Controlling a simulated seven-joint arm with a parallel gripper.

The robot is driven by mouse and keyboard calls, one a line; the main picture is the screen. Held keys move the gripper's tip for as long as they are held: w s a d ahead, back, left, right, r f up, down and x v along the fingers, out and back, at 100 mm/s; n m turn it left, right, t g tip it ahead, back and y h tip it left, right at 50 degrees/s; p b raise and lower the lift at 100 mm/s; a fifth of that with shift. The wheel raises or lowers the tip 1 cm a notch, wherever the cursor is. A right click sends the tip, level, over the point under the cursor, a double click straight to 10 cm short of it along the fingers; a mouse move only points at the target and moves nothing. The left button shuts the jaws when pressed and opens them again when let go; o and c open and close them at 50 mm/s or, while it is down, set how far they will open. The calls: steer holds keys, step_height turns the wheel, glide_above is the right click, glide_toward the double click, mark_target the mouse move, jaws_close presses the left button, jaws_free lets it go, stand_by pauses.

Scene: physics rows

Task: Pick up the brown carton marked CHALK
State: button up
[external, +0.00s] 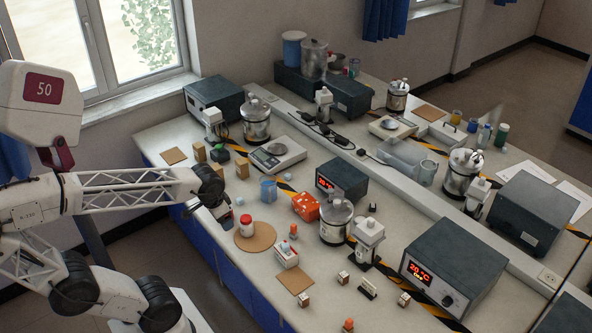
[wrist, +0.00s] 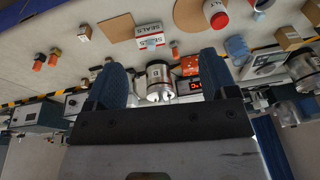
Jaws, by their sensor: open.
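Several plain brown cartons stand near the scale in the external view, one at the left (external: 199,152) and one nearer my arm (external: 242,168). Brown cartons also show at the right edge of the wrist view (wrist: 289,38). No CHALK lettering is legible on any of them, so I cannot tell which is the marked one. My gripper (external: 222,212) hangs near the bench's front edge, left of the round cork mat. In the wrist view my gripper (wrist: 161,64) has its two blue fingers wide apart with nothing held between them.
A red-lidded white jar (external: 246,226) stands on the round cork mat (external: 262,243). A white SEALS box (wrist: 150,34) lies close by. A blue beaker (external: 268,190), an orange box (external: 305,206), a scale (external: 277,153) and a metal vessel (external: 335,222) crowd the bench.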

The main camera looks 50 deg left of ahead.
steer(key=w+a+m+g+y, duration=0.25)
steer(key=w+a+y, duration=0.25)
steer(key=w+a, duration=0.95)
steer(key=m+g+y, duration=0.1)
steer(key=m+y, duration=0.5)
steer(key=m, duration=0.3)
glide_above(196, 146)
steer(key=d, duration=2.1)
step_height(196, 146, down, 12)
steer(key=a+f+m, duration=0.1)
steer(key=a+f, duration=0.2)
steer(key=a, duration=0.2)
steer(key=a+f+m+y, duration=0.1)
steer(key=a+f+m, duration=0.1)
steer(key=a+f, duration=0.2)
steer(key=a+f+m, duration=0.2)
steer(key=a+f, duration=0.1)
steer(key=a, duration=0.4)
steer(key=shift+w+f+y, duration=0.1)
steer(key=shift+f+y, duration=0.2)
steer(key=shift+y, duration=0.1)
steer(key=shift+a+f, duration=0.15)
steer(key=shift+a, duration=0.1)
steer(key=shift+a, duration=0.1)
steer(key=shift+x, duration=1.15)
steer(key=shift+x, duration=2.6)
